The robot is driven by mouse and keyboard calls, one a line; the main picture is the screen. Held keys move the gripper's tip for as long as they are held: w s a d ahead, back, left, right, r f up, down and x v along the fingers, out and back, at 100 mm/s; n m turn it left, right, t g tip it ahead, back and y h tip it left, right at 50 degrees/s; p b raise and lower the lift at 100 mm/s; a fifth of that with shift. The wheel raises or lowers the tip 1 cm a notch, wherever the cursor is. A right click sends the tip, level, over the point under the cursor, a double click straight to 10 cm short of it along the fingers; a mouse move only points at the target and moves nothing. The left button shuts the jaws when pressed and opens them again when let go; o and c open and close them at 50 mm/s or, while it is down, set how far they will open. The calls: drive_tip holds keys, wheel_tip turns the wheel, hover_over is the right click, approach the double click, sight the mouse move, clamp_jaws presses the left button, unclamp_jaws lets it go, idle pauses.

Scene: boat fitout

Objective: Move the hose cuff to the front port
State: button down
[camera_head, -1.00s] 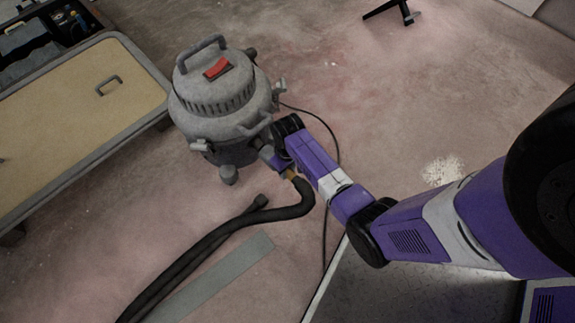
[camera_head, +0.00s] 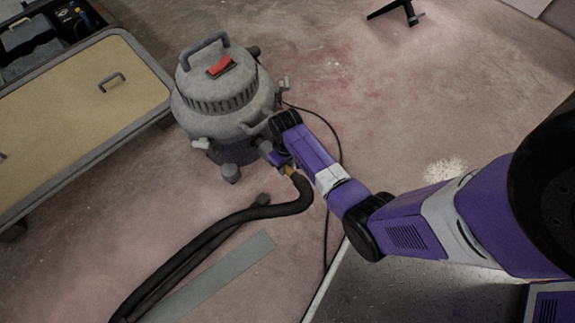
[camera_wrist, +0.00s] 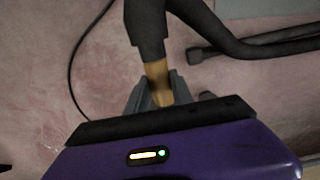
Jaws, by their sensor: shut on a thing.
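The hose cuff (camera_head: 290,170) is a small tan piece on the end of the black hose (camera_head: 290,207). In the wrist view the cuff (camera_wrist: 158,82) sits between the grey fingers of my gripper (camera_wrist: 155,95), which is shut on it. In the head view my gripper (camera_head: 281,163) is beside the lower right side of the grey shop vacuum (camera_head: 220,105). The front port cannot be made out clearly; my gripper and wrist cover that part of the vacuum. I cannot tell whether the cuff touches the vacuum.
A wooden-topped bench (camera_head: 70,115) stands left of the vacuum. A black cable (camera_head: 327,225) runs from the vacuum along the floor, below my arm. A flat grey strip (camera_head: 215,275) lies by the hose. A black stand (camera_head: 400,10) is at the top.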

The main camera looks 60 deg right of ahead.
drive_tip(key=shift+w+d+r+b, duration=0.15)
drive_tip(key=shift+w+b, duration=0.1)
drive_tip(key=shift+w, duration=0.35)
drive_tip(key=shift+w+d+f+b, duration=0.1)
drive_tip(key=shift+w+d+b, duration=0.1)
drive_tip(key=shift+w, duration=0.45)
drive_tip(key=shift+w+d+r+b, duration=0.15)
drive_tip(key=shift+w+b, duration=0.1)
drive_tip(key=shift+w, duration=0.35)
drive_tip(key=c, duration=1)
unclamp_jaws()
drive_tip(key=shift+f, duration=0.1)
drive_tip(key=shift+c, duration=0.2)
drive_tip(key=shift+s, duration=0.1)
wheel_tip(320, 180, up, 8)
drive_tip(key=p, duration=0.4)
drive_tip(key=shift+f, duration=0.15)
